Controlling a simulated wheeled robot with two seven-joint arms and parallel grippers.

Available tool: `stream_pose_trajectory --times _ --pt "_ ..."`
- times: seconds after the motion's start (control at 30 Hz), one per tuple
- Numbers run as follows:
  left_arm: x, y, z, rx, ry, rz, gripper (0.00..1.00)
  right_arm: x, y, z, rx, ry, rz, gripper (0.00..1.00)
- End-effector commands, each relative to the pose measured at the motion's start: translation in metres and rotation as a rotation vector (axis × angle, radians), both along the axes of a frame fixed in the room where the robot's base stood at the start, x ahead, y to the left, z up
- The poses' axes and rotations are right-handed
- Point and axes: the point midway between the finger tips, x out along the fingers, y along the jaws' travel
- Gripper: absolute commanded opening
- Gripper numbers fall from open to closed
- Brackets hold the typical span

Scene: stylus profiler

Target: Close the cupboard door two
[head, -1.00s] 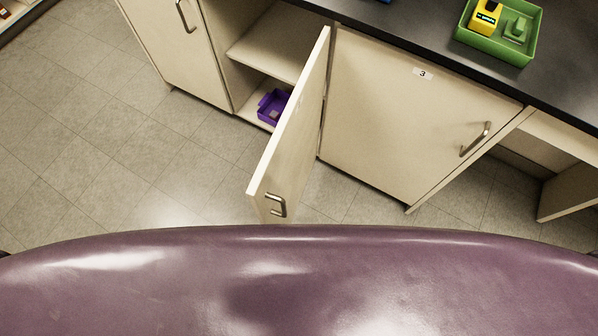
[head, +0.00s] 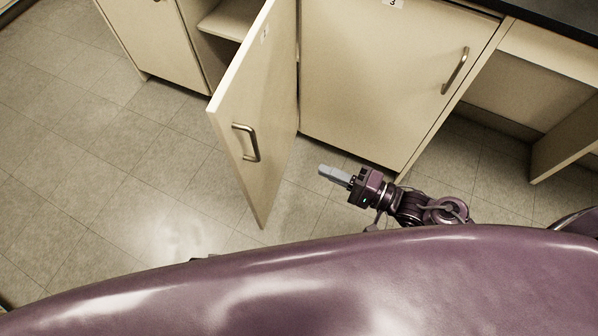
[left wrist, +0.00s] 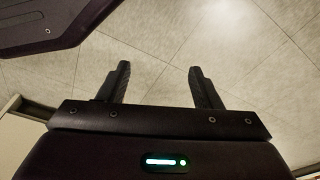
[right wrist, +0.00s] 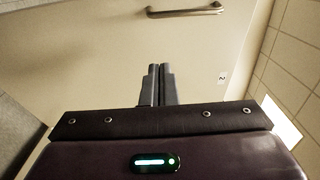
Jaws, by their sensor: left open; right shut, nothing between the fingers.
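Cupboard door two (head: 252,110) is a cream panel with a metal bar handle (head: 246,142), standing open and swung out from the cabinet. Its outer face fills much of the right wrist view, with the handle (right wrist: 185,11) at the top and a "2" label (right wrist: 222,77). My right gripper (head: 326,171) is to the right of the door, fingers pointing left towards it; it is shut and empty. In the right wrist view its fingers (right wrist: 158,86) show in front of the door; contact cannot be told. My left gripper (left wrist: 160,85) is open and empty over the floor.
Closed door three (head: 385,80) with its handle (head: 455,70) is right of the open door. Another closed door (head: 155,45) is at the left. An open cupboard shelf (head: 228,22) shows behind door two. Tiled floor (head: 90,160) is clear at the left.

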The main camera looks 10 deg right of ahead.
Motion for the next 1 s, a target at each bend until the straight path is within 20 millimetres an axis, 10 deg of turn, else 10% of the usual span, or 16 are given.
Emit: stream_pose_trajectory --times 0.47,1.0 --pt "0.012 -0.008 0.021 -0.007 0.008 -0.011 0.59 0.058 0.074 -0.001 0.0 -0.004 -0.004 0.0" --pt "0.013 -0.01 0.026 -0.008 0.013 -0.014 0.59 0.052 0.113 -0.001 -0.005 -0.001 -0.005 0.0"
